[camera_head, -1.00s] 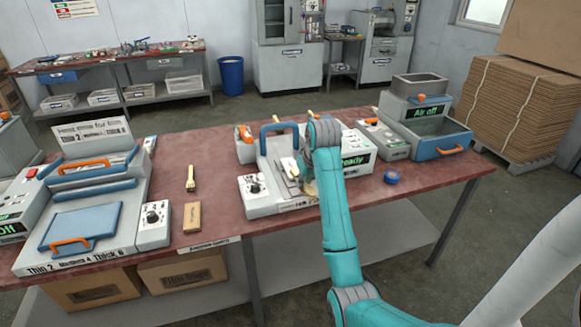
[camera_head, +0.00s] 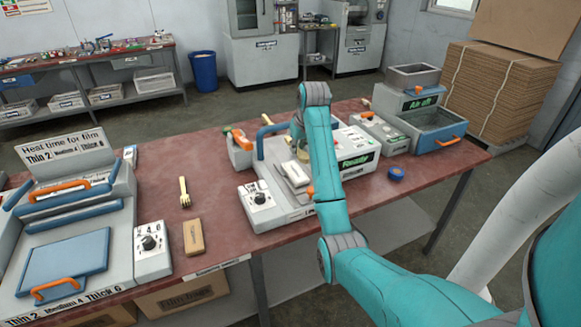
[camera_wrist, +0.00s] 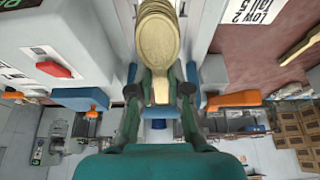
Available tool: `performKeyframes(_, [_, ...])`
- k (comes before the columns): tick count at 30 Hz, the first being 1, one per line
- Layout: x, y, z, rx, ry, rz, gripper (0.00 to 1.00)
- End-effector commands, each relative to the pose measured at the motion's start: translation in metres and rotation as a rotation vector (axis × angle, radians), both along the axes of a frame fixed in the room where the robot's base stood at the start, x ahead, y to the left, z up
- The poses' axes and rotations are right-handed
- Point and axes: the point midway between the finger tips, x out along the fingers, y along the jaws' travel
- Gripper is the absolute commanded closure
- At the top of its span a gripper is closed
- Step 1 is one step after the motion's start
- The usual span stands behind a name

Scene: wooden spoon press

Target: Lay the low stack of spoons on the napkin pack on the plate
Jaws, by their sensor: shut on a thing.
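My gripper (camera_wrist: 160,88) is shut on a stack of pale wooden spoons (camera_wrist: 158,35). Its fingers pinch the handles, and the bowls point away toward the top of the wrist view. In the head view my arm covers most of the gripper, and a bit of the pale spoons (camera_head: 302,154) shows beside it, over the press. The white napkin pack (camera_head: 296,173) lies on the grey plate of the press (camera_head: 284,190), just in front of the spoons. The spoons look apart from the pack, but the gap is hard to judge.
A wooden fork (camera_head: 184,192) and a small wooden block (camera_head: 193,237) lie on the red table left of the press. A film sealer (camera_head: 70,225) stands at the left. A blue tape roll (camera_head: 396,173) and a bin (camera_head: 438,132) are at the right.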

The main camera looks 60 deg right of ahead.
Motion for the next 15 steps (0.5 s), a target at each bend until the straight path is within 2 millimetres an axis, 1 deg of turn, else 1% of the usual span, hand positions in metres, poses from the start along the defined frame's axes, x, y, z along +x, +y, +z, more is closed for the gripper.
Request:
performKeyframes(1, [-0.001, 0.001, -0.011, 0.002, 0.002, 0.0, 1.0])
performKeyframes(4, [0.0, 0.001, -0.028, 0.002, 0.001, 0.0, 1.0])
performKeyframes(7, [0.0, 0.0, -0.039, 0.001, 0.001, 0.0, 1.0])
performKeyframes(13, [0.0, 0.001, -0.052, 0.001, 0.002, 0.0, 1.0])
performKeyframes(15, [0.0, 0.001, -0.06, 0.002, 0.001, 0.0, 1.0])
